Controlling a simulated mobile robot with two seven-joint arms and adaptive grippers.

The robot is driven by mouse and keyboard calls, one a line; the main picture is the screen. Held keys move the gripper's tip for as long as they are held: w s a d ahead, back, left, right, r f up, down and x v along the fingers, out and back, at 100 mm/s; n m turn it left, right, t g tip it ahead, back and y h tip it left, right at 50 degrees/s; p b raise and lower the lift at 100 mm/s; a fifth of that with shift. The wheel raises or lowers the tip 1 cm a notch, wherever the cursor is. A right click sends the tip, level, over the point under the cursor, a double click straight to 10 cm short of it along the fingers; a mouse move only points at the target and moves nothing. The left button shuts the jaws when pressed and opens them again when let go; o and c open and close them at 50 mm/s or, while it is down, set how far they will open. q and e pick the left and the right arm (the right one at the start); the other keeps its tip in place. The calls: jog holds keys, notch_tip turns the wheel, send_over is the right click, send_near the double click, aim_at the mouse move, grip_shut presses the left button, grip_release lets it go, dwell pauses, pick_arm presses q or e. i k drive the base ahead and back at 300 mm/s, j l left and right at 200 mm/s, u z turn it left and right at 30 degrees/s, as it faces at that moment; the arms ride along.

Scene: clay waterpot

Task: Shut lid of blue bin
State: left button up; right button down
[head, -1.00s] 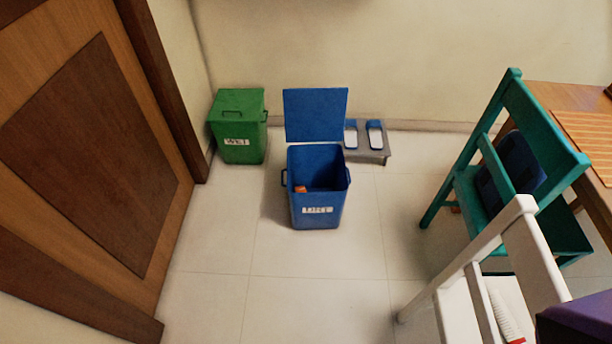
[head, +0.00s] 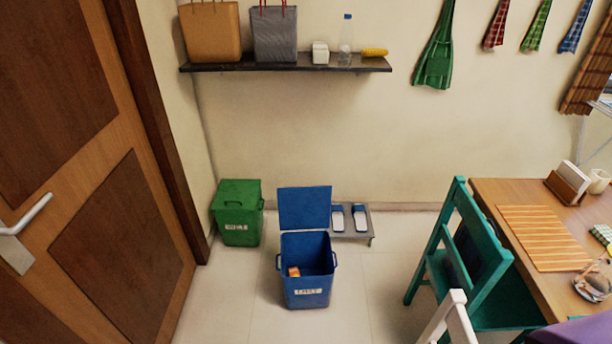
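The blue bin (head: 306,292) stands on the tiled floor near the middle of the head view, with a white label on its front and a handle on each side. Its blue lid (head: 304,208) is open and stands upright at the back edge. A small orange thing (head: 293,272) lies inside the bin. Neither of my grippers shows in the view.
A green bin (head: 238,213) with its lid shut stands to the left, by the door (head: 80,150). A low stand (head: 351,221) with slippers is behind right. A teal chair (head: 462,262) and a wooden table (head: 520,200) are at right. Floor before the blue bin is clear.

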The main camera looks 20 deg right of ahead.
aim_at(300, 208)
jog(key=i+z, duration=0.2)
jog(key=i, duration=1.05)
jog(key=i+j+z, duration=0.1)
jog(key=i+j, duration=0.35)
jog(key=i+j+z, duration=0.1)
jog(key=i+j, duration=0.3)
jog(key=j, duration=0.15)
